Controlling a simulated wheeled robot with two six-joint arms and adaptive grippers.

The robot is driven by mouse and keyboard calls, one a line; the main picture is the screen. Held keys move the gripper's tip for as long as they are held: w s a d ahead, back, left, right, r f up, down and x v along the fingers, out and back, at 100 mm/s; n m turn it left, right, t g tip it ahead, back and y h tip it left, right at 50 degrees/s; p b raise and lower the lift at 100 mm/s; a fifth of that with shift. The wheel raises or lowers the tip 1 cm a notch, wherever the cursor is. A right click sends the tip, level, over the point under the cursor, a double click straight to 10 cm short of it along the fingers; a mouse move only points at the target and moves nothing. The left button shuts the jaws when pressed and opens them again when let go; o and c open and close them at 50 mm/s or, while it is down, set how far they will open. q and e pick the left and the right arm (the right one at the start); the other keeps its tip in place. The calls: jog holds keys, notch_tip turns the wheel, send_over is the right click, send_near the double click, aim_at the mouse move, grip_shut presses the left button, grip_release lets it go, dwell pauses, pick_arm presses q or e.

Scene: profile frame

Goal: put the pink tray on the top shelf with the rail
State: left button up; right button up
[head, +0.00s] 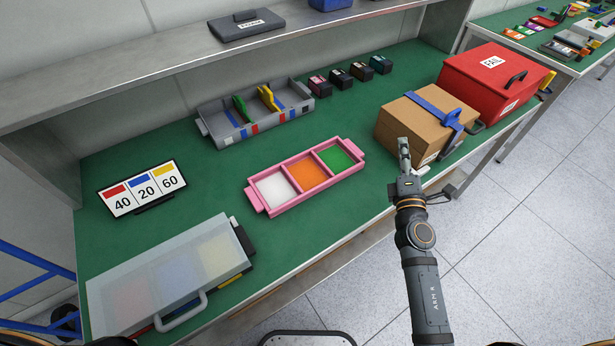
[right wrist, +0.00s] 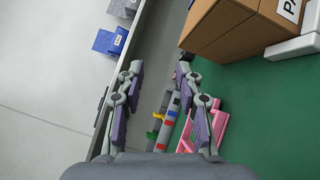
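The pink tray (head: 254,201) lies flat on the green bench top in the middle of the head view. Its three compartments show white, orange and green. Part of it shows in the right wrist view (right wrist: 222,121), partly hidden by a finger. A grey shelf (head: 130,72) runs above the back of the bench; I cannot make out a rail on it. My right gripper (head: 404,155) is at the bench's front side, right of the tray and apart from it, by the cardboard box. In the right wrist view its fingers (right wrist: 159,72) are spread and empty. My left gripper is not in view.
A cardboard box (head: 405,119) with a blue strap and a red case (head: 470,85) stand on the right. A grey divided rack (head: 218,129) is behind the tray. A number sign (head: 140,190) and a lidded case (head: 130,270) are left. A dark flat case (head: 246,25) sits on the shelf.

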jog(key=w+a+n+g+y, duration=0.2)
jog(key=a+n+y, duration=0.6)
jog(key=n, duration=0.4)
jog(key=n+g, duration=0.6)
jog(key=n, duration=0.4)
send_near(321, 161)
jog(key=shift+y, duration=0.4)
jog(key=x, duration=0.9)
jog(key=shift+w+d+f+b, duration=0.15)
jog(key=shift+w+f+b, duration=0.15)
jog(key=shift+b, duration=0.05)
jog(key=shift+s+r, duration=0.1)
jog(key=shift+c, duration=0.7)
grip_shut()
